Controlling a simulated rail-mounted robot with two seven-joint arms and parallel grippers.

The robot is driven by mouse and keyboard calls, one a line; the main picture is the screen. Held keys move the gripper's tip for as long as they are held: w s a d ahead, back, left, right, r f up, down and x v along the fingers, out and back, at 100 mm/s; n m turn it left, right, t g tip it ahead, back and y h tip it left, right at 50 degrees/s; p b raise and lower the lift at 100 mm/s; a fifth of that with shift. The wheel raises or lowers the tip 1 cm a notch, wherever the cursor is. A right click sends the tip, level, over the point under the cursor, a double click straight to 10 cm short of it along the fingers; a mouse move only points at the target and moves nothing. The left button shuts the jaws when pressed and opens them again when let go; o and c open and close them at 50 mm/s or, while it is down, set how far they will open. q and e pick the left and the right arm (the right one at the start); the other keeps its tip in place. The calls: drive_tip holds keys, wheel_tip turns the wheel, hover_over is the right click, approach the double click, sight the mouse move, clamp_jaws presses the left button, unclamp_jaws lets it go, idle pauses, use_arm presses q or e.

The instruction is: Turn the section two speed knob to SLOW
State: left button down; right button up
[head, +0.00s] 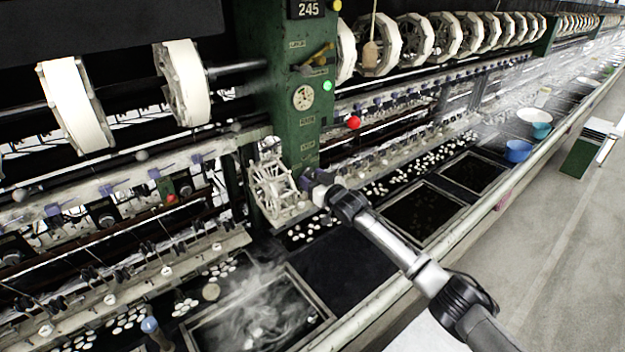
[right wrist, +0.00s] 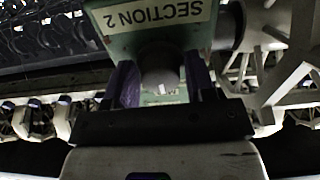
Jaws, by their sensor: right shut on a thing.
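The section two speed knob (right wrist: 158,72) is a round grey knob with a small pale mark, below a "SECTION 2" label (right wrist: 152,14) on a green panel in the right wrist view. My right gripper (right wrist: 160,84) has one finger on each side of the knob and is shut on it. In the head view my right gripper (head: 308,181) is at the lower part of the green post (head: 293,120), and the knob is hidden there. I cannot read which setting the knob points to. My left gripper is not in view.
A pale spoked reel (head: 270,188) stands close left of my right gripper. A steaming basin (head: 250,318) lies below.

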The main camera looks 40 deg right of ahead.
drive_tip(key=n, duration=0.4)
drive_tip(key=shift+n, duration=0.3)
drive_tip(key=n, duration=0.2)
drive_tip(key=shift+n, duration=1)
drive_tip(key=o, duration=0.7)
drive_tip(key=shift+o, duration=0.2)
drive_tip(key=shift+s, duration=0.1)
